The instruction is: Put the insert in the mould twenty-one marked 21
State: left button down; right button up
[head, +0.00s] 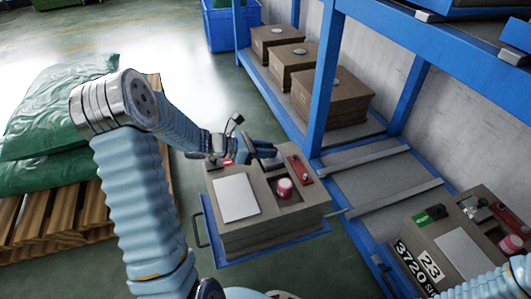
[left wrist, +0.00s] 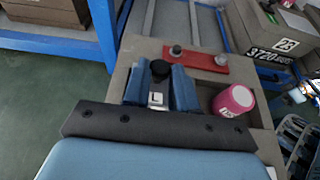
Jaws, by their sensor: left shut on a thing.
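My left gripper (head: 262,152) is over the far part of a tan mould block (head: 265,235) on a blue base. In the left wrist view its two blue fingers (left wrist: 160,88) are shut on a small piece, apparently the insert (left wrist: 158,98), with a black round top and a white label reading L. The piece is low between the fingers; I cannot tell whether it touches the block. The block carries a white plate (head: 236,198), a pink cup (head: 285,188) and a red bar (head: 300,168) with knobs. No number shows on it. My right gripper is not in view.
At right stands another mould block (head: 455,240) marked 23 and 3720. A blue rack (head: 320,95) holds several tan blocks (head: 320,92) behind. Green sacks (head: 50,120) lie on a wooden pallet (head: 60,215) at left. Bare floor (head: 205,120) lies between pallet and rack.

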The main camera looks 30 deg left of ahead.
pick_arm(q)
jog(key=shift+f, duration=0.25)
jog(key=c, duration=0.9)
grip_release()
jog(key=shift+s+r, duration=0.1)
jog(key=shift+r, duration=0.05)
jog(key=p+v, duration=0.2)
jog(key=v, duration=0.9)
jog(key=shift+s+a+r, duration=0.15)
jog(key=shift+s+a, duration=0.1)
jog(key=shift+a, duration=0.05)
